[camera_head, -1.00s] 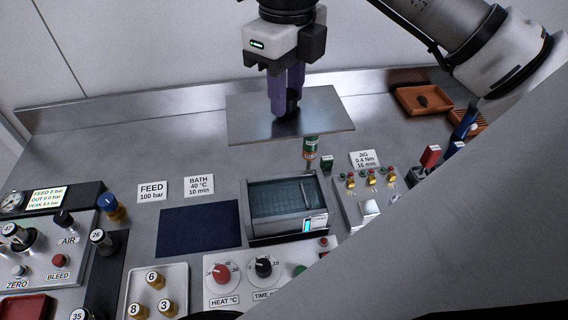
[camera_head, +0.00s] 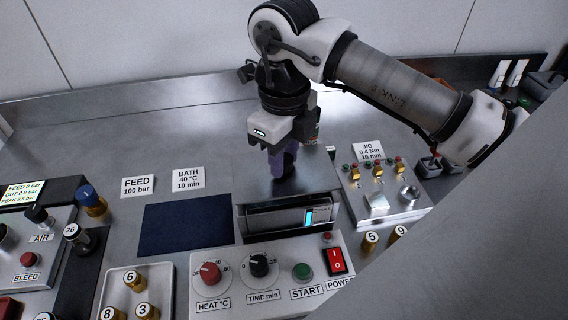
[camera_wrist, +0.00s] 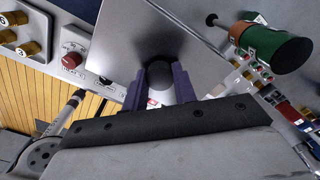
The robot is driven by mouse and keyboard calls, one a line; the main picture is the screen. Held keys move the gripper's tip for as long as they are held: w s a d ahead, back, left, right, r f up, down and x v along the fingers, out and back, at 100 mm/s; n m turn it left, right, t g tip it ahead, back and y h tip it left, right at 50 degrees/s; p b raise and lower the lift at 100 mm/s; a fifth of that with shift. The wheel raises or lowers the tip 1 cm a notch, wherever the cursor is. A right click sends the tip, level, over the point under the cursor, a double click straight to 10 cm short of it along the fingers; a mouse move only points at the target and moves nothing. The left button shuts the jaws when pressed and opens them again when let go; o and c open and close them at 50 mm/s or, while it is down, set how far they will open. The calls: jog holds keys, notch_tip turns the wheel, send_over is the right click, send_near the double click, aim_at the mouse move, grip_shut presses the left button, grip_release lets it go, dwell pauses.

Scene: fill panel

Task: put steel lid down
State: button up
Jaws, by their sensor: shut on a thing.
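The steel lid (camera_wrist: 135,35) is a flat grey plate with a dark round knob (camera_wrist: 160,75). My gripper (camera_wrist: 160,90) is shut on that knob, a purple finger on each side. In the head view my gripper (camera_head: 282,168) points down just behind the front wall of the bath box (camera_head: 290,217). The lid (camera_head: 262,190) lies level under it there, over the bath's open top. I cannot tell whether the lid touches the bath's rim. The inside of the bath is hidden.
A dark blue mat (camera_head: 185,229) lies clear, left of the bath. The control panel (camera_head: 228,290) with knobs stands in front. The jig box (camera_head: 385,195) is to the right. A green and black cylinder (camera_wrist: 270,45) shows near the lid in the wrist view.

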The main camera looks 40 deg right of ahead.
jog(key=shift+f, duration=0.4)
jog(key=shift+f+b, duration=0.35)
jog(key=shift+b, duration=0.05)
jog(key=shift+f+b, duration=0.2)
jog(key=shift+b, duration=0.1)
jog(key=o, duration=1.1)
jog(key=shift+c, duration=0.2)
jog(key=shift+r+p, duration=0.5)
jog(key=shift+p, duration=0.1)
notch_tip(320, 180, up, 12)
jog(key=b, duration=0.1)
jog(key=shift+r, duration=0.15)
